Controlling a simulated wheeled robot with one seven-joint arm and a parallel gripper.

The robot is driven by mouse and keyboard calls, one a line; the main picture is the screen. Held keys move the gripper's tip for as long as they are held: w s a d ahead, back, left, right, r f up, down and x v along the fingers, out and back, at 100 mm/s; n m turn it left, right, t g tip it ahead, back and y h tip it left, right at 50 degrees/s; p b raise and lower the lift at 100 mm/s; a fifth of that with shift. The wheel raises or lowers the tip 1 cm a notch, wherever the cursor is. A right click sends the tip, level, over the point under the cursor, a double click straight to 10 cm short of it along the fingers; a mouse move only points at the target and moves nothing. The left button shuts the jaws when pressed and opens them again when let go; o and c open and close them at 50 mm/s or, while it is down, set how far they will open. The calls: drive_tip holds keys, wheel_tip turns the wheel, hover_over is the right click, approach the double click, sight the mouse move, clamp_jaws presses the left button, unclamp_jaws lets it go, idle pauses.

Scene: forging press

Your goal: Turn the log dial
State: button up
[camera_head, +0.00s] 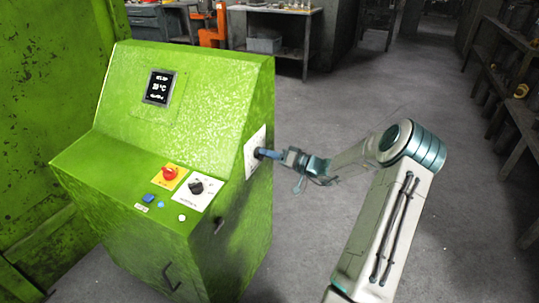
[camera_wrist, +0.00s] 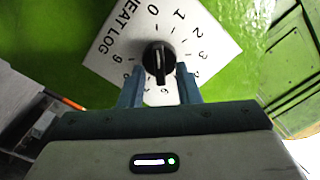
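The log dial (camera_wrist: 158,60) is a black round knob on a white plate (camera_wrist: 112,47) printed "HEAT LOG" with numbers around it. The plate is on the right side of the green cabinet; in the head view it shows edge-on (camera_head: 255,150). My gripper (camera_wrist: 159,90) is in front of the dial, with one blue finger at each side of its lower part in the wrist view. The fingers are apart, with a gap between them. In the head view my gripper (camera_head: 262,154) reaches the plate from the right and hides most of the dial. I cannot tell whether the fingers touch the knob.
The green cabinet (camera_head: 190,85) has a screen (camera_head: 159,87) on its sloped face. Its lower panel carries a red knob (camera_head: 169,173) on yellow, a black dial (camera_head: 196,187) on white, and small buttons. The floor (camera_head: 320,110) right of the cabinet is clear. Shelves (camera_head: 505,70) stand far right.

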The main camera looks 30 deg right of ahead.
clamp_jaws()
drive_tip(key=shift+m, duration=0.4)
drive_tip(key=shift+s+a+f+m+p, duration=0.15)
drive_tip(key=shift+m+p, duration=1)
drive_tip(key=shift+m, duration=2.7)
drive_tip(key=shift+w+d+f+m+p, duration=0.15)
drive_tip(key=shift+m+p, duration=1.05)
drive_tip(key=shift+m, duration=2.6)
drive_tip(key=shift+s+a+f+m+p, duration=0.2)
drive_tip(key=shift+m+p, duration=0.95)
drive_tip(key=shift+m, duration=2.7)
drive_tip(key=shift+w+d+f, duration=0.1)
drive_tip(key=shift+o, duration=1)
unclamp_jaws()
